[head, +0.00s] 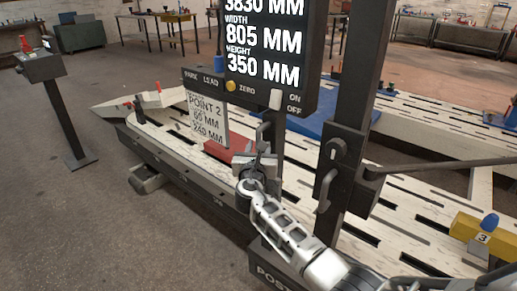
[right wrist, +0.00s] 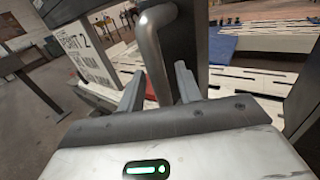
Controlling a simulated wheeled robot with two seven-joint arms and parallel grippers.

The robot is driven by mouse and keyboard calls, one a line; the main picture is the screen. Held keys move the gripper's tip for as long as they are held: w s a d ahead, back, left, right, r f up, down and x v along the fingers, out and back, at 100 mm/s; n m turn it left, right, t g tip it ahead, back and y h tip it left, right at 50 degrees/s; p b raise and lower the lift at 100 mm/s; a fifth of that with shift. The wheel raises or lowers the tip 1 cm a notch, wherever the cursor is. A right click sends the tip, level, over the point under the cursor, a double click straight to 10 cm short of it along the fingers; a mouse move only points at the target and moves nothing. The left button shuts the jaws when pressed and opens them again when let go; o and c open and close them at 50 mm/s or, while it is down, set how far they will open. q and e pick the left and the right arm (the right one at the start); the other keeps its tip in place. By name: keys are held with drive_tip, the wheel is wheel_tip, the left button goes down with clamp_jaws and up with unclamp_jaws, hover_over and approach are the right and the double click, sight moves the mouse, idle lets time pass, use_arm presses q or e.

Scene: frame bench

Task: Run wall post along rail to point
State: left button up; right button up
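A tall dark post (head: 357,85) stands at the bench's near side, with a lever and a curved handle (head: 323,190) on its carriage. A base box marked "POST" (head: 275,272) sits at its foot, partly cut off. A shorter dark upright (head: 272,130) stands left of it, under the display. My right gripper (head: 262,163) is at this upright. In the right wrist view, a grey bent handle (right wrist: 158,55) passes between its parted fingers (right wrist: 158,82), with slight gaps visible. A white card (head: 205,118) reads "POINT 2". My left gripper is out of view.
The slotted white bench (head: 400,225) carries a red block (head: 222,151) and a yellow block marked 3 (head: 482,236). A pedestal (head: 62,110) stands left; the floor between is clear.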

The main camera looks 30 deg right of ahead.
drive_tip(key=v, duration=1.6)
drive_tip(key=shift+p, duration=0.45)
drive_tip(key=s+a+f+m+g+y, duration=0.3)
drive_tip(key=s+f+m+y, duration=0.55)
drive_tip(key=f, duration=0.55)
drive_tip(key=s+a+f+m+g+y, duration=0.1)
drive_tip(key=s+a+m+y, duration=0.3)
drive_tip(key=s+m, duration=0.9)
drive_tip(key=f+m, duration=0.1)
drive_tip(key=m, duration=0.4)
drive_tip(key=shift+a+g, duration=0.2)
drive_tip(key=shift+g, duration=0.1)
